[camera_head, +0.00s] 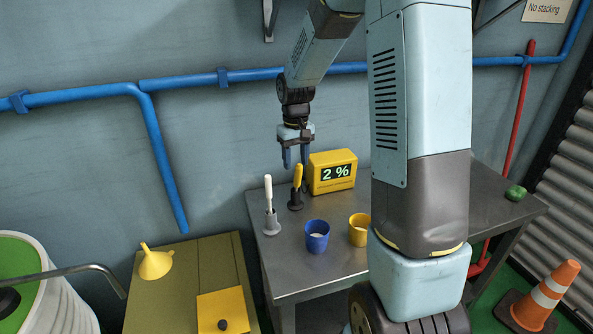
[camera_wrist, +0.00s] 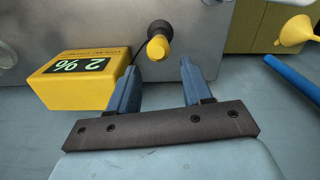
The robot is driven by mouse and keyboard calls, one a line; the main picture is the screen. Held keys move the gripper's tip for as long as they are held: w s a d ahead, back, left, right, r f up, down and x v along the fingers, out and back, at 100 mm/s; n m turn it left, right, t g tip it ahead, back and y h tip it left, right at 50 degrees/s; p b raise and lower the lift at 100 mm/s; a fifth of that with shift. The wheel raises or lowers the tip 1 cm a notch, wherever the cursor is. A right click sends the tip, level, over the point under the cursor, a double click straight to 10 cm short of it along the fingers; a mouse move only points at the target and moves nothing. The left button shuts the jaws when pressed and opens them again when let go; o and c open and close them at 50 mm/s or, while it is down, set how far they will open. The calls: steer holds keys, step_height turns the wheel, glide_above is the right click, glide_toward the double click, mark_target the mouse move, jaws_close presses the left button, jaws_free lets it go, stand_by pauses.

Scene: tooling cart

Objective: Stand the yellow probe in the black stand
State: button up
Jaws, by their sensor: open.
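The yellow probe (camera_head: 298,177) stands with its lower end in the black stand (camera_head: 295,204) on the metal table, leaning very slightly right in the head view. In the wrist view the yellow probe (camera_wrist: 157,47) is seen nearly end-on, with the black stand (camera_wrist: 158,27) behind it. My gripper (camera_head: 296,165) is open and empty, pointing down with its fingertips around the height of the probe's top. In the wrist view my gripper (camera_wrist: 160,64) has the probe's end just beyond the gap between the fingers. No contact shows.
A yellow display box (camera_head: 332,173) reading 2 % stands close right of my gripper. A white probe (camera_head: 268,190) in a grey stand (camera_head: 271,222) is to the left. A blue cup (camera_head: 317,237) and a yellow cup (camera_head: 359,230) stand in front. A green lump (camera_head: 515,193) lies far right.

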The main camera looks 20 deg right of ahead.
steer(key=s+r+t, duration=0.3)
steer(key=s+r, duration=1)
steer(key=r, duration=0.4)
steer(key=s+r+m+t, duration=0.1)
steer(key=s+r+t, duration=0.1)
steer(key=s, duration=1.3)
steer(key=shift+m+t, duration=0.3)
steer(key=shift+m, duration=0.1)
